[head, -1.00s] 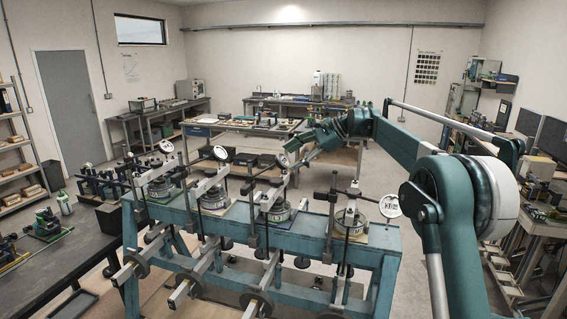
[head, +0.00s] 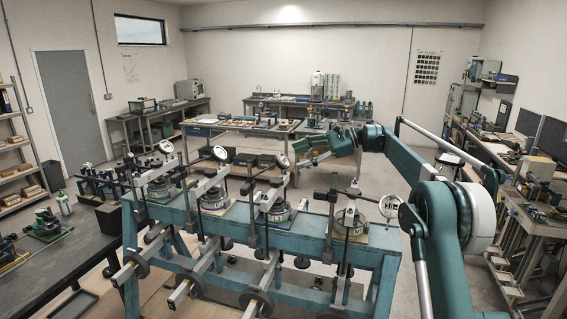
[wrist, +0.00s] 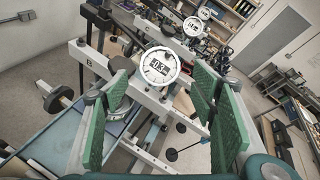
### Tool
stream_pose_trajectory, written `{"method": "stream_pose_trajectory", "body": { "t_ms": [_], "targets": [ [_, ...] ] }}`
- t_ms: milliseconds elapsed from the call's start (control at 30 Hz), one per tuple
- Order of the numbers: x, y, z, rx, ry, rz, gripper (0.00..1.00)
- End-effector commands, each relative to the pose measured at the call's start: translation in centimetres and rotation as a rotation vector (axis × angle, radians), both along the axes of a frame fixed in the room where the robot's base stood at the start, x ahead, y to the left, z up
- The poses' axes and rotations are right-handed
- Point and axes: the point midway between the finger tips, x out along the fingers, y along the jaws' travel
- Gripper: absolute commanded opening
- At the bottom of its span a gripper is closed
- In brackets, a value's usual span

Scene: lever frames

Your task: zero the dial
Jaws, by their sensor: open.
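In the head view, several round dials stand on the lever frames: one at the far left (head: 166,146), one left of centre (head: 220,153), one near my gripper (head: 282,160) and one at the right (head: 389,206). My gripper (wrist: 163,88) has green-padded fingers, apart and empty. In the head view it (head: 308,151) is just right of the third dial.
The blue-green bench (head: 300,238) carries the lever frames, with beams and round weights jutting toward the front. A dark table (head: 50,265) stands at the left with other devices.

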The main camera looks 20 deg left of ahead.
Motion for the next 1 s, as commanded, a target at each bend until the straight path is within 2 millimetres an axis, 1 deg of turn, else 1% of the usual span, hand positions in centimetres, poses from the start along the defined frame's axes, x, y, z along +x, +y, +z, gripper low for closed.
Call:
{"method": "stream_pose_trajectory", "body": {
  "t_ms": [267, 700, 833, 1000],
  "targets": [
    [-0.4, 1.5, -0.5, 0.000, 0.000, 0.001, 0.57],
    [-1.6, 6.0, -2.3, 0.000, 0.000, 0.001, 0.57],
    [-1.8, 6.7, -2.6, -0.001, 0.000, 0.000, 0.57],
    [-1.9, 7.0, -2.7, -0.001, 0.000, 0.000, 0.57]
  ]
}}
